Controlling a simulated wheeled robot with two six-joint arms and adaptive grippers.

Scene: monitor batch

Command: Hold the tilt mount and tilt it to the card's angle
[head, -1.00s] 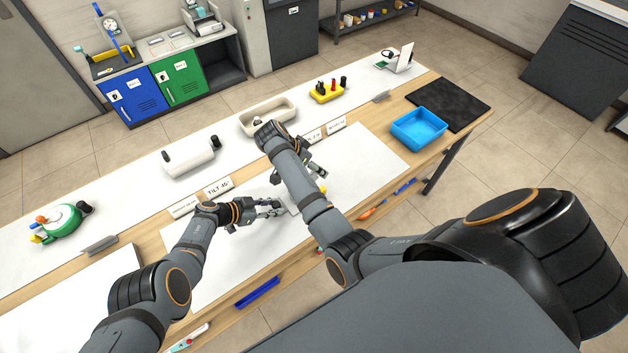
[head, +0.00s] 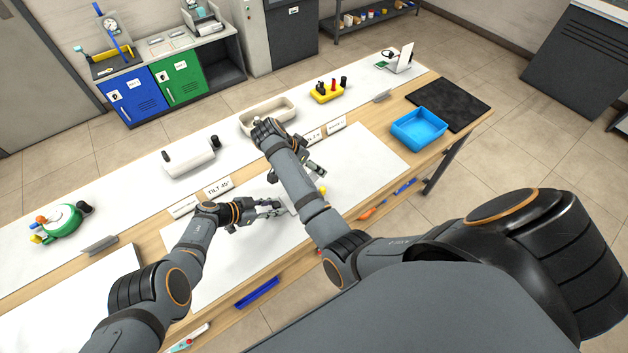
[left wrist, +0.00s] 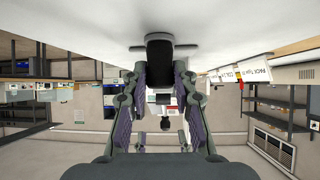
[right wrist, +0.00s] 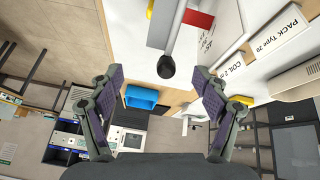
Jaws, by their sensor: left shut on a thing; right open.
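My left gripper (head: 278,208) is low over the white mat and shut on the tilt mount. In the left wrist view a black part (left wrist: 158,50) of the mount shows between the fingers. In the head view the mount is mostly hidden by my arms and fingers. The card (head: 218,187) reads "TILT 45°" and stands behind the mat, left of the mount. My right gripper (right wrist: 157,74) is open. In its view a grey rod with a black tip (right wrist: 166,67) lies ahead between the fingertips, apart from them, beside a grey panel and a red patch.
A blue tray (head: 420,128) and a black pad (head: 450,104) are at the right. A white device (head: 188,158), a beige tray (head: 250,122) and a yellow holder (head: 326,92) stand along the back. Pens lie at the front edge. The mat's right part is clear.

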